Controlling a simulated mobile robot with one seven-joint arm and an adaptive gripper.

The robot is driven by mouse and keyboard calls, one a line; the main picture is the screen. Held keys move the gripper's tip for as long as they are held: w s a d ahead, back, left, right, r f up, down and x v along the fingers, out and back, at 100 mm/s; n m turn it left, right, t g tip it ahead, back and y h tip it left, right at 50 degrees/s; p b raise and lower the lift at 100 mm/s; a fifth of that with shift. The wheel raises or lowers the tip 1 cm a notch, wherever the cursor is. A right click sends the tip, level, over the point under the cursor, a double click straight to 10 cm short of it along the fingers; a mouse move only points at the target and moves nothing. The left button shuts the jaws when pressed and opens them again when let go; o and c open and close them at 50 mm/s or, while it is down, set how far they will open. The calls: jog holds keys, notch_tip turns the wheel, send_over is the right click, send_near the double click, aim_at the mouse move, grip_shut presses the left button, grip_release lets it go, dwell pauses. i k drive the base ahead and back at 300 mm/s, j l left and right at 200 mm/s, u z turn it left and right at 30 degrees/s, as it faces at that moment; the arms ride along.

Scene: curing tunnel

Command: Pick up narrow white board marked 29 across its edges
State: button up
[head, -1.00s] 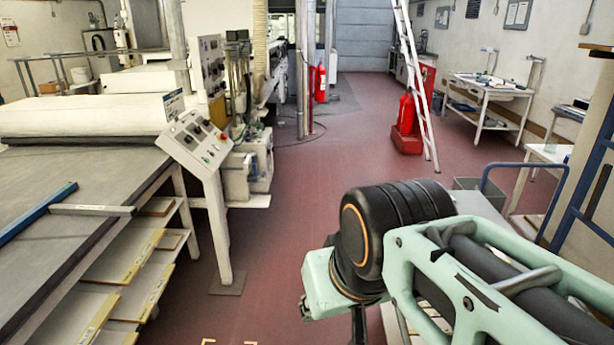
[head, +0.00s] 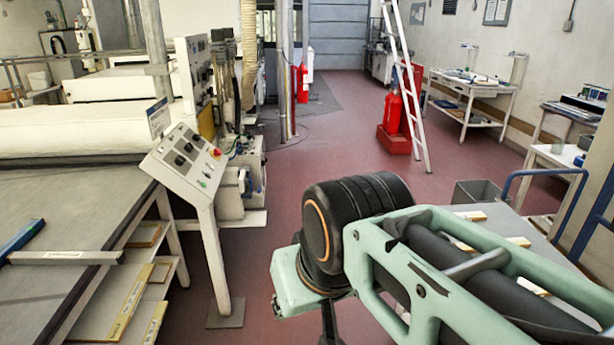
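I cannot make out a mark 29 on any board. A narrow pale strip (head: 66,257) lies on the grey table at the left, beside a blue bar (head: 20,241). Boards with yellowish edges lie on shelves under that table, one of them a pale board (head: 128,302) with small dark marks on its edge. More yellow-edged pieces (head: 520,241) show on a flat grey surface partly hidden behind my arm at the right. My mint-green arm with a black joint crosses the lower right. My gripper's fingers do not show.
A control console (head: 186,160) on a slanted post stands beside the table (head: 85,205). A white ladder (head: 407,90) and red extinguisher (head: 392,113) stand ahead. A grey bin (head: 481,192) and blue rail (head: 513,177) are at the right. The red floor (head: 330,130) in the middle is clear.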

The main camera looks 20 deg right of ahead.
aim_at(474, 216)
jog(key=i+z, duration=0.3)
jog(key=i, duration=0.25)
jog(key=i+z, duration=0.25)
jog(key=i, duration=0.25)
jog(key=i+z, duration=0.4)
jog(key=i+j+z, duration=0.2)
jog(key=i+z, duration=0.4)
jog(key=z, duration=0.25)
jog(key=i+z, duration=0.15)
jog(key=z, duration=0.25)
jog(key=i+j+z, duration=0.1)
jog(key=z, duration=0.3)
jog(key=j+z, duration=0.3)
jog(key=z, duration=0.15)
jog(key=i+z, duration=0.45)
jog(key=i+j, duration=0.05)
